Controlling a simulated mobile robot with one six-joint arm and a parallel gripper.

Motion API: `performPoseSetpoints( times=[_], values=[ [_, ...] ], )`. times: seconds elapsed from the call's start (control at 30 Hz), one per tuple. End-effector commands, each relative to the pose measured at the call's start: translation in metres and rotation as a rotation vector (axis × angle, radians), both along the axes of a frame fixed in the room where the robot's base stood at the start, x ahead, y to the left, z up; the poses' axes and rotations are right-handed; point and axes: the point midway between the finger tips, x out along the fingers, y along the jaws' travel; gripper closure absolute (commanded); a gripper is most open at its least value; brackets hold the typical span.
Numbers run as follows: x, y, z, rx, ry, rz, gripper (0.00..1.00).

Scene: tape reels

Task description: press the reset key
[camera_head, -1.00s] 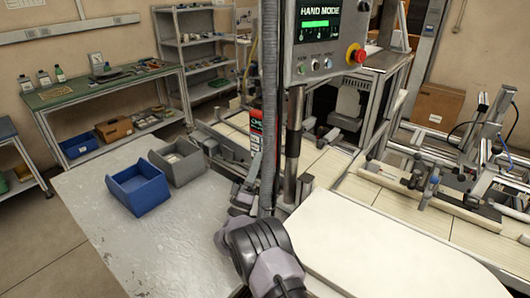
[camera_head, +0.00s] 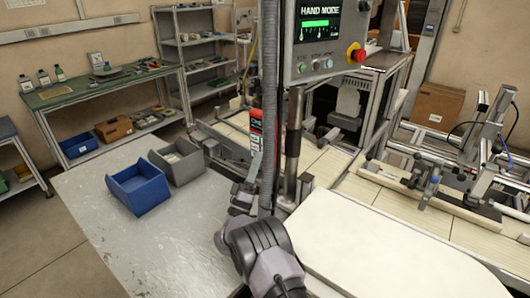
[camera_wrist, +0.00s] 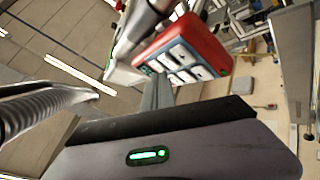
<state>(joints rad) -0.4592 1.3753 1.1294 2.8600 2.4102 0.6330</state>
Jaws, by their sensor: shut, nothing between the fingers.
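A grey control panel (camera_head: 335,28) stands at the top middle; its screen (camera_head: 319,24) reads HAND MODE above a green bar. Small round buttons (camera_head: 315,65) sit below the screen, beside a red emergency-stop knob (camera_head: 356,54) on yellow. A red box (camera_head: 256,127) hangs below and left of the panel; in the wrist view it (camera_wrist: 192,35) shows several pale keys (camera_wrist: 185,66). I cannot read which key is reset. My gripper (camera_head: 255,163) is shut and empty, just below the red box. In the wrist view its grey fingers (camera_wrist: 157,95) point towards the box; contact cannot be told.
A ribbed grey hose (camera_head: 268,110) and a metal post (camera_head: 293,145) stand close right of my gripper. A blue bin (camera_head: 139,187) and a grey bin (camera_head: 177,162) sit on the metal table (camera_head: 135,240) to the left. A pale board (camera_head: 375,250) lies at right.

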Motion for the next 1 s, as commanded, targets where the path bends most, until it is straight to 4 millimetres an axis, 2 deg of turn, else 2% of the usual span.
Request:
performPoseSetpoints(
  times=[0.87,1.0],
  values=[
    [0.0,0.0,0.0,0.0,0.0,0.0,1.0],
    [-0.006,0.0052,0.0008,0.0,0.0,0.0,1.0]
  ],
)
